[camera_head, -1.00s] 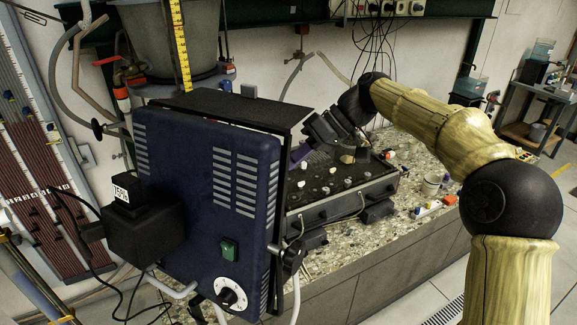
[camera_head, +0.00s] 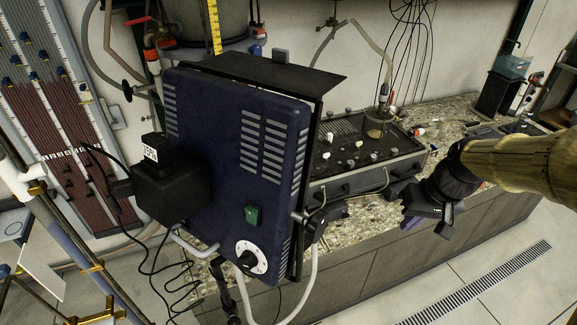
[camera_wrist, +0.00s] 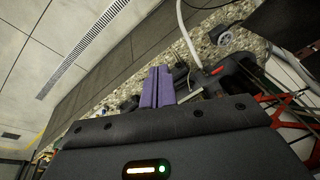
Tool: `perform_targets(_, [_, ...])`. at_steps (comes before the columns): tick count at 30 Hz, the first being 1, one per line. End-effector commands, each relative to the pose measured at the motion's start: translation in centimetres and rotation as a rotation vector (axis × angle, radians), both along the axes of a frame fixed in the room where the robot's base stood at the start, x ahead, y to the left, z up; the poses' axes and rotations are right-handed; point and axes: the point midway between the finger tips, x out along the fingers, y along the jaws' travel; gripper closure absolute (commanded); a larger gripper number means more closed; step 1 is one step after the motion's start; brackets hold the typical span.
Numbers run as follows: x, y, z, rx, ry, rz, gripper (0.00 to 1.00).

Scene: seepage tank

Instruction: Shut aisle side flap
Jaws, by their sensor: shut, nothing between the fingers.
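A blue lamp housing (camera_head: 225,165) stands in front of the bench with its slotted back towards me. A thin dark upright panel (camera_head: 309,180) along its right edge looks like the aisle side flap. It shows nearly edge-on, so I cannot tell its angle. A black top flap (camera_head: 285,76) sticks out from the upper edge. My gripper (camera_head: 412,223) is to the right of the housing, in front of the bench face, apart from the panel. Its purple fingers also show in the wrist view (camera_wrist: 157,87), shut together and empty.
A dark tray unit (camera_head: 365,155) with several knobs stands on the speckled bench behind the lamp. A black clamp knob (camera_head: 328,212) and a pale bent tube (camera_head: 312,275) are at the lamp's lower right. The floor (camera_head: 500,270) before the bench is clear.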

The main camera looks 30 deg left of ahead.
Motion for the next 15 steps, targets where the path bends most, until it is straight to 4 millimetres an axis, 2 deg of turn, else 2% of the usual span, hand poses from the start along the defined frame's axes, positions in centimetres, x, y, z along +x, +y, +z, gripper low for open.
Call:
perform_targets(1, [-1.1, -2.5, -0.8, -0.034, -0.009, -0.065, 1.00])
perform_targets(3, [-2.5, -5.5, -1.9, -0.072, -0.026, -0.153, 1.00])
perform_targets(9, [-7.8, -12.6, -4.6, -0.144, -0.071, -0.378, 1.00])
perform_targets(12, [-10.2, -14.8, -5.5, -0.158, -0.085, -0.459, 1.00])
perform_targets(15, [-11.6, -16.0, -6.1, -0.163, -0.095, -0.508, 1.00])
